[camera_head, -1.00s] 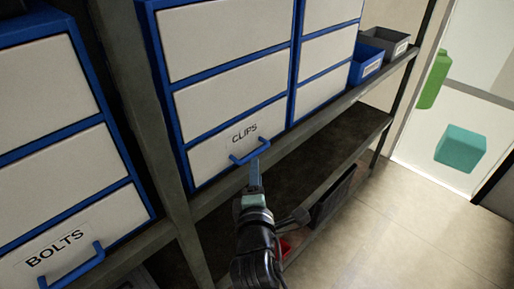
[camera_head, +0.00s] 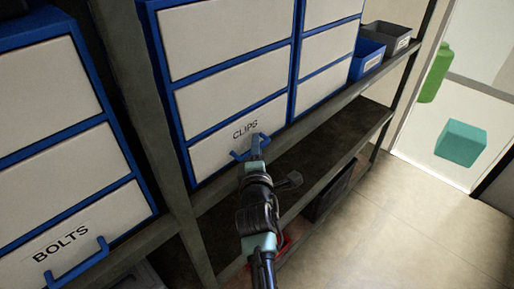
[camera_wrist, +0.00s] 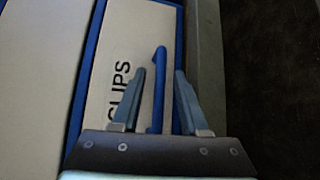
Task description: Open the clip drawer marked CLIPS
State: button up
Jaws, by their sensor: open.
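The drawer marked CLIPS (camera_head: 222,150) is the bottom white drawer in a blue-framed cabinet, and it looks shut. Its blue handle (camera_head: 236,155) sits below the label, partly hidden behind my gripper in the head view. My gripper (camera_head: 257,142) is at the right part of the handle. The CLIPS label (camera_wrist: 119,90) is partly covered by the left finger.
A drawer marked BOLTS (camera_head: 70,245) with a blue handle is at the lower left. The grey shelf edge (camera_head: 310,123) runs just below the cabinet. Blue (camera_head: 368,58) and grey (camera_head: 388,38) bins stand at the right. The floor (camera_head: 420,220) at right is clear.

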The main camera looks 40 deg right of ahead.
grip_shut()
dwell(1.3)
